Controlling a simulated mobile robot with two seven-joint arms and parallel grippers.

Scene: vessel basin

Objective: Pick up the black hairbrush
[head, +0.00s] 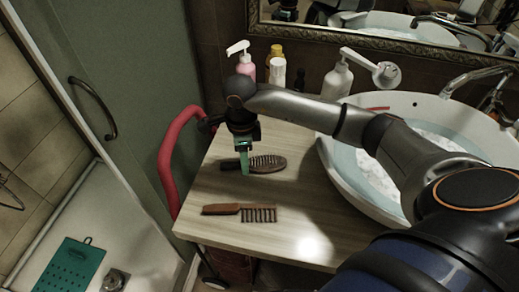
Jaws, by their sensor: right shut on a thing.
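The black hairbrush (268,163) lies on the wooden counter, its bristles facing up and its handle pointing left. My right gripper (244,167) reaches down from above with its green-tipped fingers at the brush's handle. It is shut on the hairbrush, which still looks level and close to the counter. I cannot tell whether the brush touches the counter. The fingers hide part of the handle. My left gripper is not in view.
A brown comb (240,210) lies nearer on the counter (300,205). A pink pump bottle (245,66), a white bottle (278,72) and a white dispenser (337,80) stand behind. A basin (335,165) is at right, under my arm. A red hose (167,165) hangs left.

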